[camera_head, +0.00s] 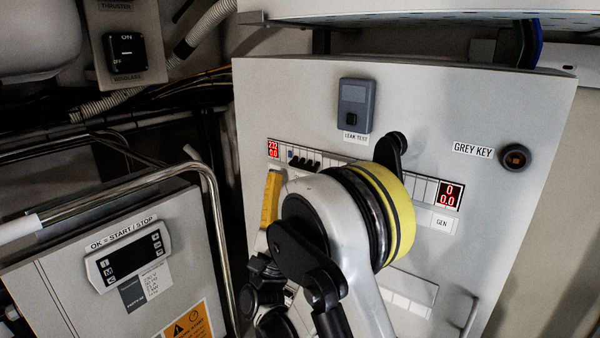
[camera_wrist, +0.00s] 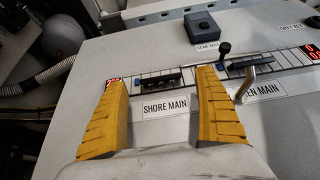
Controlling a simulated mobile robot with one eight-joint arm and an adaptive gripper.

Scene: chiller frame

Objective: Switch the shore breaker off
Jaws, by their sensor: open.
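The shore breaker (camera_wrist: 158,82) is a dark switch block in a row on the grey panel, above the label SHORE MAIN (camera_wrist: 165,106). In the head view its dark toggles (camera_head: 303,163) sit right of a red display; I cannot read their position. My gripper (camera_wrist: 162,75) is open, its yellow fingers spread either side of the label, with the breaker between the fingertips in the picture. Whether they touch the panel I cannot tell. In the head view one yellow finger of my gripper (camera_head: 271,197) shows; my arm hides the rest.
A black-knobbed lever (camera_wrist: 224,48) stands just right of my right finger, and a metallic lever (camera_wrist: 245,85) near a second label partly reading EN MAIN. A grey LEAK TEST box (camera_head: 356,105) sits above the row. A key switch (camera_head: 514,157) is at right; a metal rail (camera_head: 205,180) at left.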

